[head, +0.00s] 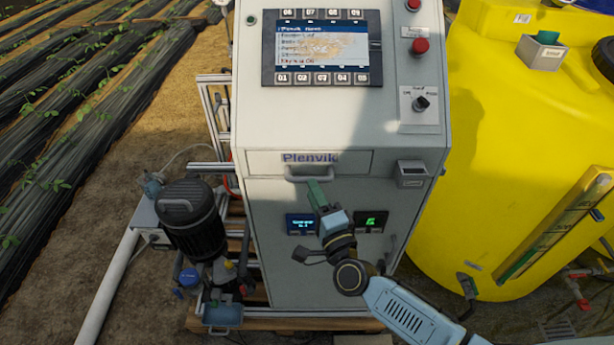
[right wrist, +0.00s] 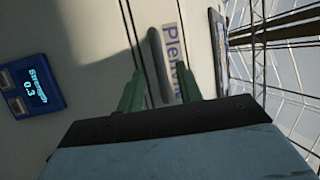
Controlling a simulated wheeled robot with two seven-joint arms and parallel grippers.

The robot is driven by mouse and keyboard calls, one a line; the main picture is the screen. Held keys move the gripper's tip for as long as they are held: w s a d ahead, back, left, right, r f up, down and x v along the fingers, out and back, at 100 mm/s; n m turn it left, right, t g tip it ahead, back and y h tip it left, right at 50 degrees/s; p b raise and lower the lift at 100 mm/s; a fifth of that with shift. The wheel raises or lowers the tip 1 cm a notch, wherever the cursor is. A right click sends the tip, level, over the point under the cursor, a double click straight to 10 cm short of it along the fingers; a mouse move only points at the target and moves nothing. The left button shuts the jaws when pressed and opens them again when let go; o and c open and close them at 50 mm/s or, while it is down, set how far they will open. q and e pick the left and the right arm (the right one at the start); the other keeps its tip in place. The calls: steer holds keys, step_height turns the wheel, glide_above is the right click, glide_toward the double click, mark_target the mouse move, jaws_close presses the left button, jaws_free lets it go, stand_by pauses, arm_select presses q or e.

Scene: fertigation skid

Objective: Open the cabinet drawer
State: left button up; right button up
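The cabinet drawer (head: 352,162) is a pale grey front with a "Plenvik" label, below the sloped control panel, and looks flush with the cabinet. Its handle (head: 310,176) is a grey bar along the drawer's lower edge; in the right wrist view the handle (right wrist: 158,62) runs upright in the picture, beside the label. My right gripper (head: 315,187) is just below and in front of the handle. In the right wrist view my right gripper (right wrist: 160,76) has its green fingers apart, one on each side of the handle's line, with nothing gripped. Contact cannot be told. My left gripper is out of view.
The cabinet (head: 270,225) has a screen (head: 322,47) and a red button (head: 420,46) above the drawer. A small grey holder (head: 411,173) sits right of it. A yellow tank (head: 470,150) stands close on the right, a black pump (head: 190,220) on the left.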

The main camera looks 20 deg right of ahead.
mark_target(307, 178)
steer(key=shift+x, duration=2.35)
jaws_close()
